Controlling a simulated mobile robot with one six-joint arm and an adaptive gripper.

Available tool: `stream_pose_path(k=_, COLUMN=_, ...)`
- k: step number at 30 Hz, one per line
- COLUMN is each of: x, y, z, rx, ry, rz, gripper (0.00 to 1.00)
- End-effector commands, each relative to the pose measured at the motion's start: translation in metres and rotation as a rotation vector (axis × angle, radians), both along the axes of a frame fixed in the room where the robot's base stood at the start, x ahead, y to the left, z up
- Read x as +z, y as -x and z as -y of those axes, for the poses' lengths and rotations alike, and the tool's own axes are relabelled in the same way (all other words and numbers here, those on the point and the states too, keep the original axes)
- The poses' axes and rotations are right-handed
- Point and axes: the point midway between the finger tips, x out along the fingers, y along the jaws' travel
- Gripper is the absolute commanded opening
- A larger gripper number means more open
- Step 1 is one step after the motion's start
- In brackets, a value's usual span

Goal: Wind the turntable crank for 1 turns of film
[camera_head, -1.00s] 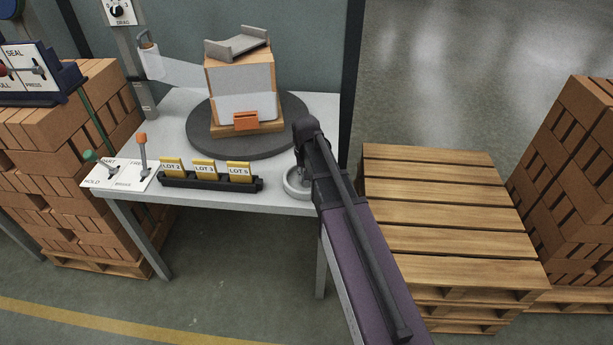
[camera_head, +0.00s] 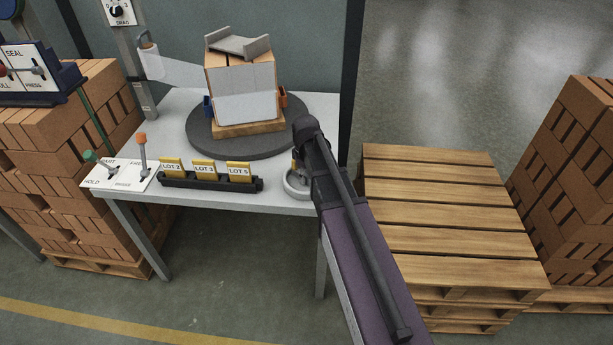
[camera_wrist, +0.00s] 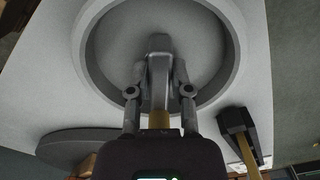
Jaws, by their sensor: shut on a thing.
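The dark round turntable (camera_head: 210,148) stands on a pale table and bears a wooden base with a brick stack (camera_head: 240,82) partly wrapped in pale film (camera_head: 250,108). A blue clip (camera_head: 208,107) shows at the stack's left and an orange clip (camera_head: 283,97) at its right. The film roll (camera_head: 150,62) stands upright at the left, with a web of film running to the stack. The crank's round grey rim (camera_head: 290,190) is at the table's front right. My gripper (camera_wrist: 159,92) is shut on the crank handle (camera_wrist: 158,65) inside the rim; my arm partly hides it in the head view.
A black rack (camera_head: 215,184) with yellow lot cards stands left of the crank, close by. A white lever panel (camera_head: 122,174) is at the table's front left. An empty wooden pallet stack (camera_head: 430,210) stands to the right, and brick stacks flank both sides.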

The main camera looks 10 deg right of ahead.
Motion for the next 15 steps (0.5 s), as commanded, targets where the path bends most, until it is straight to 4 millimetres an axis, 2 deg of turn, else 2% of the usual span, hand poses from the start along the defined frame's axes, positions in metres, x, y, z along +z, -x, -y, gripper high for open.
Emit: stream_pose_path(k=15, x=0.0001, y=-0.0003, z=-0.0008, rx=0.411, ry=-0.001, rz=0.001, gripper=0.0)
